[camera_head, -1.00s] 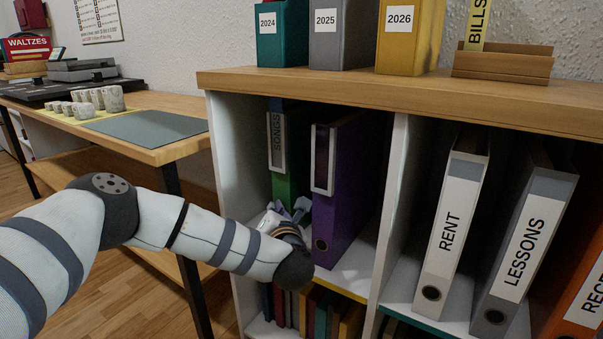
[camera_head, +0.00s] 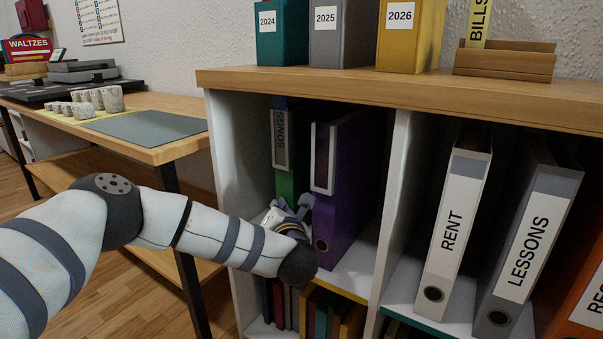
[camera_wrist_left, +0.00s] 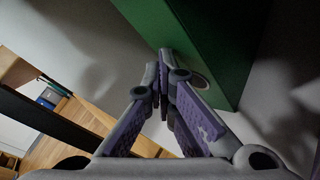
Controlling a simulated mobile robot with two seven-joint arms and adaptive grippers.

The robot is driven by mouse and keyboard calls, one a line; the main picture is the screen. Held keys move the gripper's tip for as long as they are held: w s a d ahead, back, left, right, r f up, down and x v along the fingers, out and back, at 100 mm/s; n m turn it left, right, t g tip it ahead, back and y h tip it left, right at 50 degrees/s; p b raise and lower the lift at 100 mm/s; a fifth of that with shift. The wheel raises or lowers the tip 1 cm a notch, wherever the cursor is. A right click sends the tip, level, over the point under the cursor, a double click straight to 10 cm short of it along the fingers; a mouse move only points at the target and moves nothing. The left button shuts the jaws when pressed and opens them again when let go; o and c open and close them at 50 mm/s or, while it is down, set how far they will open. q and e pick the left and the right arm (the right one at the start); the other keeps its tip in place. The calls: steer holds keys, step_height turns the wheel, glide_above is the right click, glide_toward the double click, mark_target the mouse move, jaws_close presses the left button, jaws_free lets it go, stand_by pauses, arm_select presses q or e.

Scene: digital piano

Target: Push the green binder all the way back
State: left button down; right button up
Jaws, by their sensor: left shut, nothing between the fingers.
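The green binder (camera_head: 286,184), with a "SONGS" label, stands upright in the left compartment of the shelf, left of the purple binder (camera_head: 345,190). Its spine is set deeper than the purple one's. My left gripper (camera_head: 303,203) is shut and empty, in front of the lower spine of the green binder, which my wrist partly hides. In the left wrist view, the closed fingertips (camera_wrist_left: 167,62) are at the green binder's spine (camera_wrist_left: 205,45), beside its round finger hole, and seem to touch it. My right gripper is not in view.
The white left side panel (camera_head: 235,170) and the divider (camera_head: 393,210) bound the compartment. "RENT" (camera_head: 452,225) and "LESSONS" (camera_head: 530,240) binders stand in the right compartment. Small books (camera_head: 320,315) fill the space below. A wooden desk (camera_head: 150,152) stands at left.

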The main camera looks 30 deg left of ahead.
arm_select(q)
steer(key=shift+w+d+b, duration=0.15)
steer(key=shift+w+b, duration=0.75)
steer(key=shift+w, duration=0.45)
stand_by(0.7)
steer(key=s+p, duration=0.4)
steer(key=s, duration=0.1)
steer(key=shift+a, duration=0.2)
stand_by(0.5)
